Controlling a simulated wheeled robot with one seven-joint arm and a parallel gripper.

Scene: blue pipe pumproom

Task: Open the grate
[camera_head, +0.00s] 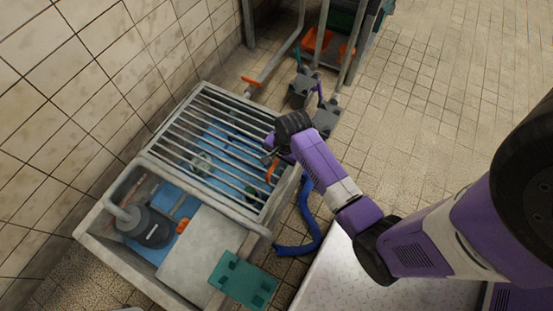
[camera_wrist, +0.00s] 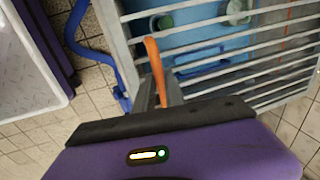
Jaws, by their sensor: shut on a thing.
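The grate (camera_head: 222,142) is a frame of pale grey metal bars lying over a sunken box with a blue floor. It looks flat and closed. Its bars also show in the wrist view (camera_wrist: 215,45). An orange handle (camera_head: 272,171) stands at the grate's right edge, and it shows as a curved orange bar in the wrist view (camera_wrist: 155,68). My gripper (camera_wrist: 158,97) is at this handle, shut on it, with the lower part of the handle between the fingers. In the head view, my wrist covers part of the grate's right side.
A pump (camera_head: 152,227) and a bent grey pipe (camera_head: 125,200) sit in the box's near part. A green plate (camera_head: 243,280) lies at its near corner. A blue hose (camera_head: 313,235) lies on the floor to the right.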

